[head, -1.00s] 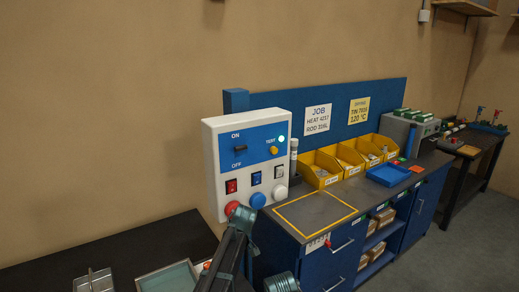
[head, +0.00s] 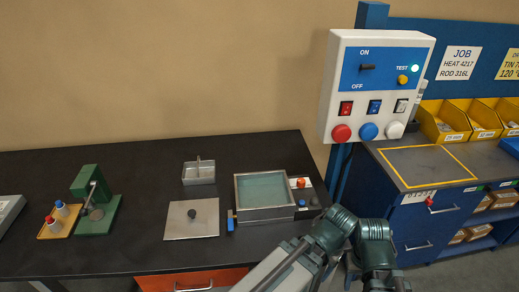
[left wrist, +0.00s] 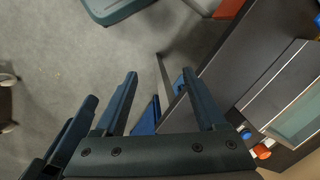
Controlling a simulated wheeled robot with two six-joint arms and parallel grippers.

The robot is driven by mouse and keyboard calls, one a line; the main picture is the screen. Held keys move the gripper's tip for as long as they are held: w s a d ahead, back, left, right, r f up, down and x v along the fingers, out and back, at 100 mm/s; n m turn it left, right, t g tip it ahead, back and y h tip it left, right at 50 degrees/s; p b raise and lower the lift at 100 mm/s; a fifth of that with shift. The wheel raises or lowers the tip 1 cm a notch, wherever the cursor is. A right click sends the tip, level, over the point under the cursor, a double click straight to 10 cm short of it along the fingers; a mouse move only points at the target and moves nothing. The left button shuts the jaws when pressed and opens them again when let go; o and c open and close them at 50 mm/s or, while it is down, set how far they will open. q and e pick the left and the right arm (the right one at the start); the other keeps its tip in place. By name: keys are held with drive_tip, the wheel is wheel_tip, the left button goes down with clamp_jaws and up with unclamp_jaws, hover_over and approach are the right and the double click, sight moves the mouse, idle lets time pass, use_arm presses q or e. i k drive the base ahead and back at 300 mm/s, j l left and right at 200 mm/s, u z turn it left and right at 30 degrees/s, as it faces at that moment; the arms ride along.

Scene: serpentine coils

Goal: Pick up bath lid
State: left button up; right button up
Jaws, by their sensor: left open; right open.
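The bath lid, a flat grey plate (head: 174,222) with a dark round knob (head: 192,213), lies on the black bench in the head view. It is just left of the open bath (head: 236,200), which holds pale greenish liquid. In the left wrist view my left gripper (left wrist: 159,75) is open and empty, over the floor beside the bench. Part of the bath (left wrist: 277,126) shows at that view's right edge; I cannot make out the lid there.
A small metal basket (head: 199,172) stands behind the lid. A green press-like device (head: 95,218) and a tray with bottles (head: 58,222) are to the left. A control box (head: 377,88) hangs at upper right. The bench between press and lid is clear.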

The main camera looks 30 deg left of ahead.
sight(198, 218)
drive_tip(key=u, duration=0.4)
drive_tip(key=k+l+u, duration=0.1)
drive_tip(key=u, duration=1.15)
drive_tip(key=i+j+z, duration=0.1)
drive_tip(key=j+z, duration=0.15)
drive_tip(key=j, duration=0.25)
drive_tip(key=i+j+z, duration=0.1)
drive_tip(key=j+z, duration=0.15)
drive_tip(key=j, duration=0.25)
